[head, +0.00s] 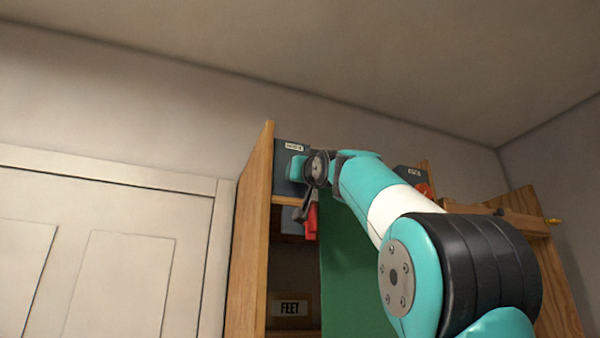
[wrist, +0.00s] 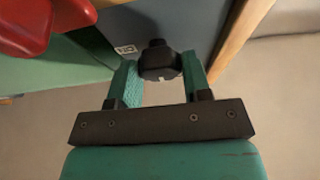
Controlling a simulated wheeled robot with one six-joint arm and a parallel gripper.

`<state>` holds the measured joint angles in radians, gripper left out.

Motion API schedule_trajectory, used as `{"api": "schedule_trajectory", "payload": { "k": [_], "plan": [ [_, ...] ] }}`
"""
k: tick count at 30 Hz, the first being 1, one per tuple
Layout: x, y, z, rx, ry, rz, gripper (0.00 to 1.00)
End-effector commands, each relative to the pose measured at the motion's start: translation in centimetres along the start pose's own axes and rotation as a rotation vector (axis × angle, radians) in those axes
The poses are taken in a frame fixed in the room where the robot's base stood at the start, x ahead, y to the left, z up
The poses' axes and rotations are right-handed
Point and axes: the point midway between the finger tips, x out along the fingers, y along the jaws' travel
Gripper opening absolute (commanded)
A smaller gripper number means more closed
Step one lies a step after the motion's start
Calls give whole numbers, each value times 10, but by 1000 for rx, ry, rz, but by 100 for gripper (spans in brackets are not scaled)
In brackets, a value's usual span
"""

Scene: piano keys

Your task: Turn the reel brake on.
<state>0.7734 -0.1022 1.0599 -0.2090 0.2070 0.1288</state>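A dark round knob (wrist: 159,62) with a pale mark on its rim sticks out from a blue-grey box (wrist: 180,22) in the wrist view. My gripper (wrist: 159,72) has its two teal fingers apart, one on either side of the knob. I cannot tell whether they touch it. In the head view the blue-grey box (head: 284,183) is high on the wooden frame, with a small label too small to read. My arm's end is in front of it and hides the knob there. I cannot tell which control is the reel brake.
A red part (wrist: 25,25) is close by at the upper left of the wrist view. Another dark box (head: 408,172) with a red knob (head: 424,190) is to the right. A wooden side panel (head: 252,235) stands left of the box.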

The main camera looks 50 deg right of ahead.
Motion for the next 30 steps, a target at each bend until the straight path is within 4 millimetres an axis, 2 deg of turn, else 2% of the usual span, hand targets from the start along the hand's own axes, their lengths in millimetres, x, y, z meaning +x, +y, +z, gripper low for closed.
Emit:
{"api": "schedule_trajectory", "payload": {
  "k": [1, 3, 14, 20, 30],
  "plan": [
    [0, 0, 0, 0, 0, 2, 31],
    [0, 0, 0, 0, 0, 2, 21],
    [0, -3, 0, 48, 0, 16, 21],
    [0, -4, 0, 159, -1, 60, 21],
    [0, -6, -1, 447, -2, 177, 21]
  ]
}}
